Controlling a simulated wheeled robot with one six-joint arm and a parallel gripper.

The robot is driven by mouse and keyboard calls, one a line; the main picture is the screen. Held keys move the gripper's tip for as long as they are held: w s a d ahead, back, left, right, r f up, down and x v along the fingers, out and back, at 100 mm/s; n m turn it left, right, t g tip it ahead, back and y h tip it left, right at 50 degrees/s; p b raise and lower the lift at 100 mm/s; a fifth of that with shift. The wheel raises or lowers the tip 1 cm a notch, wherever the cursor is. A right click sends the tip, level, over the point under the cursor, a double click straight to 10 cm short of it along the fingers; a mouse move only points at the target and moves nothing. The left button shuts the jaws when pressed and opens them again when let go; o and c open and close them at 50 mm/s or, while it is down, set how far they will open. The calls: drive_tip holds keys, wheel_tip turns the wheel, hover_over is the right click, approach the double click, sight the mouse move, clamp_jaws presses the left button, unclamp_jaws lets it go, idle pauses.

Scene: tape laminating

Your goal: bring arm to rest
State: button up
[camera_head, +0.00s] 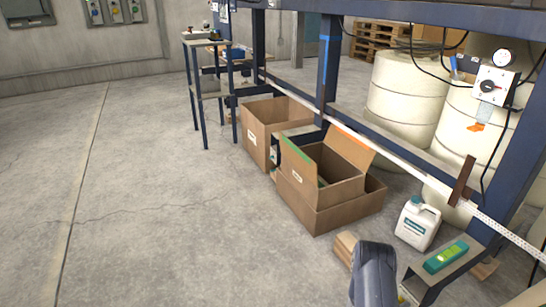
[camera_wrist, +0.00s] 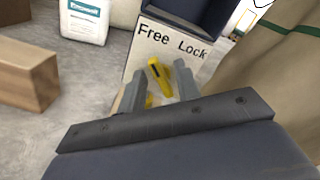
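My gripper (camera_wrist: 160,76) shows in the wrist view with its two grey fingers apart. A yellow lever (camera_wrist: 157,70) shows between and beyond the fingers, in front of a pale panel (camera_wrist: 150,50) marked "Free" and "Lock". I see no finger clearly touching the lever; its lower part is partly hidden. In the head view a dark grey part of my arm (camera_head: 373,275) rises at the bottom edge, left of a metal bracket (camera_head: 418,290). My fingers cannot be made out there.
A green item (camera_head: 446,257) lies on the bracket. A white jug (camera_head: 418,223) and cardboard boxes (camera_head: 345,207) stand on the floor nearby. A blue frame post (camera_head: 505,170) and large pale rolls (camera_head: 405,90) fill the right. The concrete floor (camera_head: 150,200) at left is clear.

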drive_tip(key=m, duration=0.6)
drive_tip(key=shift+s, duration=0.15)
idle(0.5)
